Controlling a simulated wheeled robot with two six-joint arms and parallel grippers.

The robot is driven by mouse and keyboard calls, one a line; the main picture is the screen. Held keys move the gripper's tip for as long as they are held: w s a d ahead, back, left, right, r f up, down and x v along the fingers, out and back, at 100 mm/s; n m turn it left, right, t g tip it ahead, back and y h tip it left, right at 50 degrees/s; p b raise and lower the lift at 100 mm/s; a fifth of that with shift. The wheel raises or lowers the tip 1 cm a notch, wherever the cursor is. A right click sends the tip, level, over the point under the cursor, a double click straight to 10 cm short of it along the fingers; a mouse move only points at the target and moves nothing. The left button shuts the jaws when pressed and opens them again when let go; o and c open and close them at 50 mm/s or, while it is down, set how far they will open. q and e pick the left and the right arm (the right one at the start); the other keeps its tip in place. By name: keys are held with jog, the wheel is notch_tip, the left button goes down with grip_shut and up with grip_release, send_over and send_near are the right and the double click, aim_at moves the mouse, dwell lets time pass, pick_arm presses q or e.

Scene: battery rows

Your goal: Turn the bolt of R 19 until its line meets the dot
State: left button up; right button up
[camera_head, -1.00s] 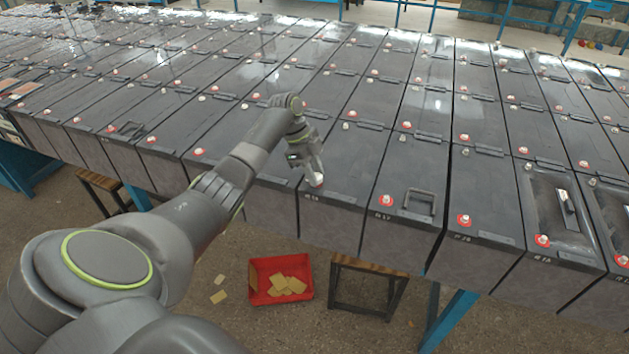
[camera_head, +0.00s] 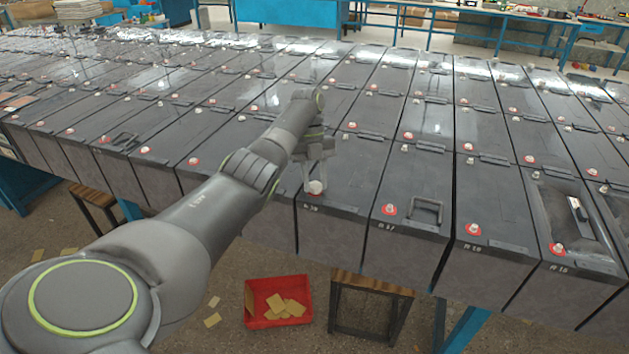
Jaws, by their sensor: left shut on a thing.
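My left gripper (camera_head: 316,183) points down at the front edge of a dark grey battery (camera_head: 345,180) in the front row. Its two fingers are closed on a pale bolt (camera_head: 316,188) there. The label (camera_head: 310,208) below the bolt is too small to read surely as R 19. The bolt's line and the dot cannot be made out; the fingers cover part of the bolt. My right gripper is not in view.
Neighbouring front-row batteries have similar pale bolts on red rings (camera_head: 389,209). A raised handle (camera_head: 427,209) stands on the battery to the right. Below the row are a wooden stool (camera_head: 372,283) and a red tray (camera_head: 250,300) with tan pieces.

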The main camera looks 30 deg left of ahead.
pick_arm(q)
jog(key=shift+w+m+g+y, duration=0.1)
jog(key=shift+m+g+y, duration=0.4)
jog(key=shift+m, duration=1.4)
jog(key=o, duration=1)
